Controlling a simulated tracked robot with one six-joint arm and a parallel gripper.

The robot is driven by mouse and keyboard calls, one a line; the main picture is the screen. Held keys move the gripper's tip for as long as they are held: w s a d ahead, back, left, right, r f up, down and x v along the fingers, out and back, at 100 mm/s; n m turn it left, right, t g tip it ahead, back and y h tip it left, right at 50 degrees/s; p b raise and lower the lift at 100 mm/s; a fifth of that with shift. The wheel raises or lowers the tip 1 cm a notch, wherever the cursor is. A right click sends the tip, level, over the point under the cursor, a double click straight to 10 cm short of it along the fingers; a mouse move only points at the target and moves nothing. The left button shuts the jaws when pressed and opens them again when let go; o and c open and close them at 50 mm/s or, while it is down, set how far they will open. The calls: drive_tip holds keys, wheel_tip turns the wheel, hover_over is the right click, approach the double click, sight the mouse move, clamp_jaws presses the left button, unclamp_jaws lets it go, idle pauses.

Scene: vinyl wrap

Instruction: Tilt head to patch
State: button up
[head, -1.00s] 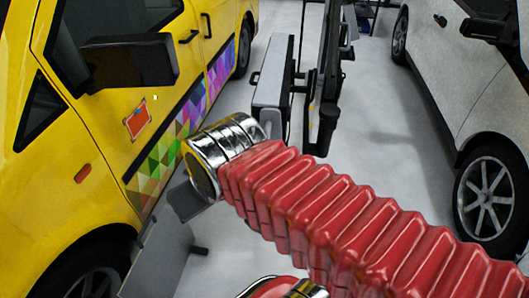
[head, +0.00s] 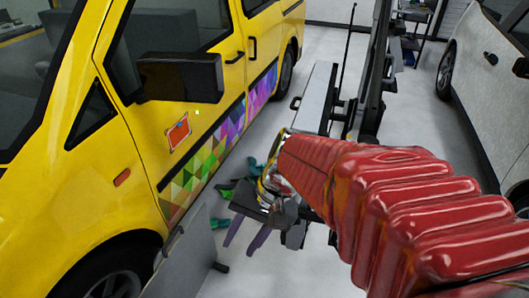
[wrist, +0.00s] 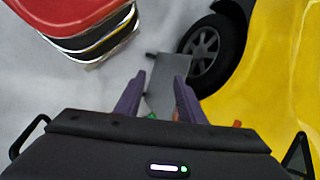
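The patch (head: 179,132) is a small orange-red piece with a pale edge on the yellow van's (head: 60,215) front door, below the black mirror (head: 180,77). It lies left of centre in the head view, with a small light-green dot just to its upper right. My gripper (head: 243,246) hangs low beside the van, to the right of and below the patch. Its purple fingers are apart with nothing visible between them; the wrist view shows them spread too (wrist: 158,82). The patch cannot be made out in the wrist view.
A coloured triangle strip (head: 215,140) runs along the van's side. A grey panel (head: 190,262) stands near the front wheel (head: 105,280). Green scraps (head: 235,188) lie behind my gripper. A long grey case (head: 318,97) and a white car (head: 490,90) stand to the right.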

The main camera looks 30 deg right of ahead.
drive_tip(key=w+d+f+m+t+y, duration=0.2)
drive_tip(key=w+d+m+t+y, duration=0.15)
drive_tip(key=d+m, duration=0.3)
drive_tip(key=w+d+f+m+t+y, duration=0.2)
drive_tip(key=d+f+m+t, duration=0.15)
drive_tip(key=d+m, duration=0.3)
drive_tip(key=s+d+f+m+t+h, duration=0.2)
drive_tip(key=d+m+t+h, duration=0.2)
drive_tip(key=d, duration=0.5)
drive_tip(key=s+d+f+m+t+h, duration=0.2)
drive_tip(key=d+f+m+t+h, duration=0.1)
drive_tip(key=d+m, duration=0.6)
drive_tip(key=shift+t+h, duration=0.55)
drive_tip(key=shift+t, duration=0.65)
drive_tip(key=shift+w, duration=0.1)
drive_tip(key=w+a, duration=0.1)
drive_tip(key=w, duration=1.2)
drive_tip(key=shift+w+a, duration=0.25)
drive_tip(key=shift+a, duration=0.1)
clamp_jaws()
